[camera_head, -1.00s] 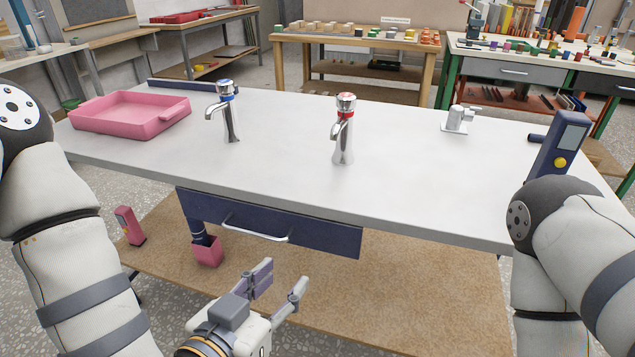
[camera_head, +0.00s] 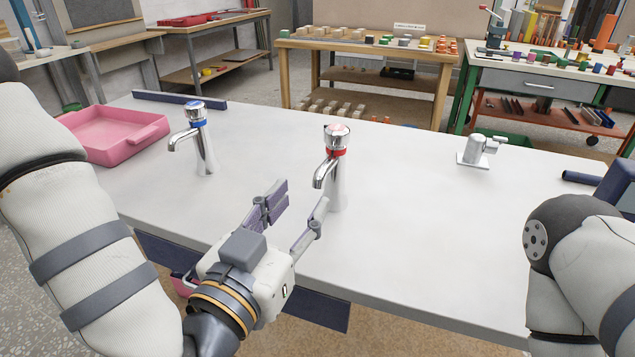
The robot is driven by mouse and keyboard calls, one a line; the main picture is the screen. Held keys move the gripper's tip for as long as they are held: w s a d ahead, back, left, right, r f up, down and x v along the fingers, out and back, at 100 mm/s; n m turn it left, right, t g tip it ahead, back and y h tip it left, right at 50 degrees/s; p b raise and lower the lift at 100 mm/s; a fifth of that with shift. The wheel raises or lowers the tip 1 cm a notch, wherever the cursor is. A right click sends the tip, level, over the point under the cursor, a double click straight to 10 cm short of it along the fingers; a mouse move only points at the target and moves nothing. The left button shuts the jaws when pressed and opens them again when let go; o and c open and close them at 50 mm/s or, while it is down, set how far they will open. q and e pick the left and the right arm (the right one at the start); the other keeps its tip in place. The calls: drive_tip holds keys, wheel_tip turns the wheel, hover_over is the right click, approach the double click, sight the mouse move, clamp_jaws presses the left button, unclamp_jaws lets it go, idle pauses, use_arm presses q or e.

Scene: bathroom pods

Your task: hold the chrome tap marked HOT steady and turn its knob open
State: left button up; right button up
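The chrome tap with a red ring (camera_head: 335,165) stands upright on the white tabletop, its spout pointing toward me and left. Its knob (camera_head: 337,135) is on top; I cannot read its marking. A second chrome tap with a blue ring (camera_head: 200,140) stands to its left. My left gripper (camera_head: 296,208) is open and empty, just in front of and left of the red-ringed tap. One finger overlaps the tap's lower body in the picture; I cannot tell if they touch. My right arm shows at the lower right, but its gripper is out of view.
A pink tray (camera_head: 115,137) sits at the left end of the white tabletop (camera_head: 430,220). A small grey fitting (camera_head: 478,150) stands at the right, near a dark blue device (camera_head: 615,185). The tabletop between the red-ringed tap and the fitting is clear.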

sight(325, 173)
use_arm(q)
drive_tip(key=x, duration=0.6)
drive_tip(key=f+x, duration=0.1)
drive_tip(key=x, duration=0.3)
drive_tip(key=shift+w, duration=0.1)
clamp_jaws()
use_arm(e)
drive_tip(key=shift+s+f+g, duration=0.4)
drive_tip(key=shift+s+f, duration=0.5)
drive_tip(key=shift+f, duration=0.05)
drive_tip(key=shift+o, duration=0.3)
